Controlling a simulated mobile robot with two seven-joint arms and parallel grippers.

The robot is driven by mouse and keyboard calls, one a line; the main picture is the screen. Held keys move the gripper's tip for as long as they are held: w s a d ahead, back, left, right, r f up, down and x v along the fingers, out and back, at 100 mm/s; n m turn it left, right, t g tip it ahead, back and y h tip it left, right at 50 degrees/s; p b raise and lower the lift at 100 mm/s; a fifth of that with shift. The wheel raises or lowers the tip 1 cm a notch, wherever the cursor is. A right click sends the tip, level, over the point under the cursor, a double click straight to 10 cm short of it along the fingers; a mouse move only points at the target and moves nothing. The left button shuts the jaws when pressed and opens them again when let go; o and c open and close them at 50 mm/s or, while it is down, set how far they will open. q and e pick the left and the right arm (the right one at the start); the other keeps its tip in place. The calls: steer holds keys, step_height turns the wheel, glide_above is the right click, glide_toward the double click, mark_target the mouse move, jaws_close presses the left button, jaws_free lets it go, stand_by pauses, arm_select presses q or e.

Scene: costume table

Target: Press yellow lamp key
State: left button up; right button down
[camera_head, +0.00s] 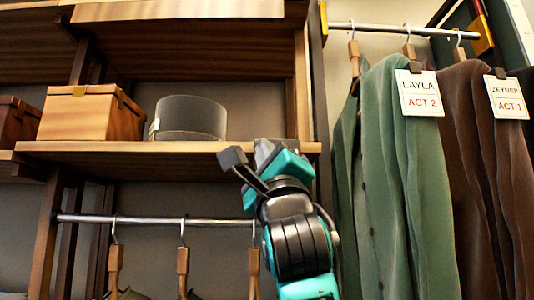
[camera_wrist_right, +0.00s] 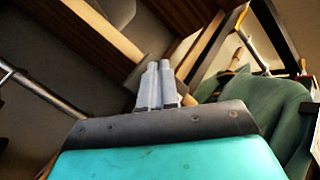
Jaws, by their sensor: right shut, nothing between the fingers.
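No yellow lamp key shows in either view. My right gripper (camera_head: 264,150) is raised in front of the shelf's front edge in the head view, with its grey fingers pointing up. In the right wrist view its two fingers (camera_wrist_right: 161,82) are together, with nothing between them. My left gripper is in neither view.
A wooden shelf (camera_head: 150,147) holds a tan box (camera_head: 92,115) and a dark round hatbox (camera_head: 190,117). Below it hangs a metal rail (camera_head: 150,219) with wooden hangers. At right, a green coat (camera_head: 395,170) and a brown coat (camera_head: 470,150) with tags hang from another rail (camera_head: 385,28).

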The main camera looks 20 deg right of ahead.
steer(key=shift+s, duration=0.1)
steer(key=s, duration=0.2)
steer(key=s+a, duration=0.1)
steer(key=s+b, duration=0.1)
steer(key=s, duration=0.1)
steer(key=shift+s+a, duration=0.3)
steer(key=shift+s, duration=0.05)
stand_by(0.6)
